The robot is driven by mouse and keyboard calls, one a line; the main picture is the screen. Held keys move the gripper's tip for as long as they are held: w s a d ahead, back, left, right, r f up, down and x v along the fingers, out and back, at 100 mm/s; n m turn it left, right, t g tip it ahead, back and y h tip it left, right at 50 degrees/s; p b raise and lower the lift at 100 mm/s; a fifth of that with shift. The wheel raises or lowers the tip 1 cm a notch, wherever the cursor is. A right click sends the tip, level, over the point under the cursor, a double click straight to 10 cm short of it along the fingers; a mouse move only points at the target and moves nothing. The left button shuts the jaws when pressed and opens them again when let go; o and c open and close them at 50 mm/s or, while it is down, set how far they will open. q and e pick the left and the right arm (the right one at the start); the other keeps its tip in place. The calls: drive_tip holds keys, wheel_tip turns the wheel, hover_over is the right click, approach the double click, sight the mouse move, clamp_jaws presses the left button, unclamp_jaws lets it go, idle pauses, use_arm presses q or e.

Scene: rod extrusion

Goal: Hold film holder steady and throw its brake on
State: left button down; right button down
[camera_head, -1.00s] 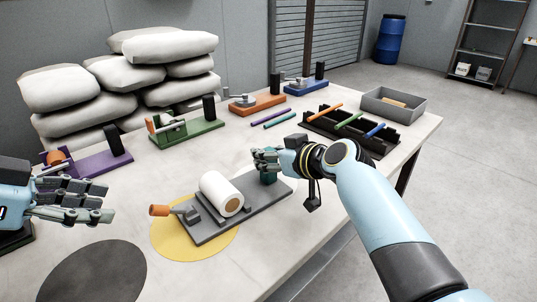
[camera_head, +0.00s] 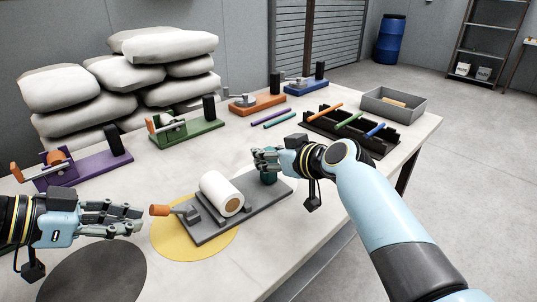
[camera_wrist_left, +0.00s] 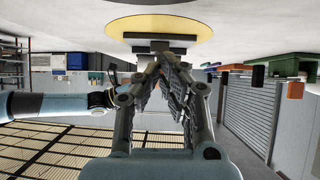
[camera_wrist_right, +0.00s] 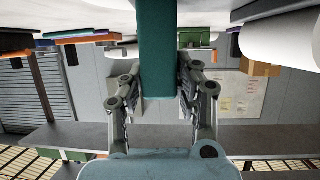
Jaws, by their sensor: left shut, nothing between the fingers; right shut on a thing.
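The film holder is a grey base (camera_head: 215,232) with a white film roll (camera_head: 222,194) lying on it, partly over a yellow disc (camera_head: 172,240) on the table. Its brake lever has an orange grip (camera_head: 160,210) at the left end. A dark teal post (camera_head: 268,178) stands at the far right end. My right gripper (camera_head: 264,158) is shut on this post, which also fills the middle of the right wrist view (camera_wrist_right: 157,50). My left gripper (camera_head: 140,220) is shut and empty, just left of the orange grip and apart from it.
A dark round disc (camera_head: 95,272) lies at the front left. Purple (camera_head: 90,168), green (camera_head: 190,133), orange (camera_head: 257,106) and blue (camera_head: 306,87) holders line the back. A black rack (camera_head: 350,135) with coloured rods and a grey bin (camera_head: 395,106) stand at the right.

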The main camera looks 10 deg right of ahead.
sight(163, 206)
use_arm(q)
drive_tip(key=shift+x, duration=1.6)
drive_tip(key=shift+w+d+r, duration=0.65)
drive_tip(key=shift+d+r, duration=0.25)
drive_tip(key=shift+d, duration=0.05)
drive_tip(key=shift+w+d+r, duration=0.55)
drive_tip(key=shift+d+r, duration=0.2)
drive_tip(key=shift+d, duration=0.15)
drive_tip(key=shift+d+r, duration=0.1)
idle(0.5)
drive_tip(key=shift+s+a+f, duration=0.15)
drive_tip(key=shift+a+f, duration=0.15)
drive_tip(key=shift+f, duration=0.25)
drive_tip(key=v, duration=0.7)
idle(0.4)
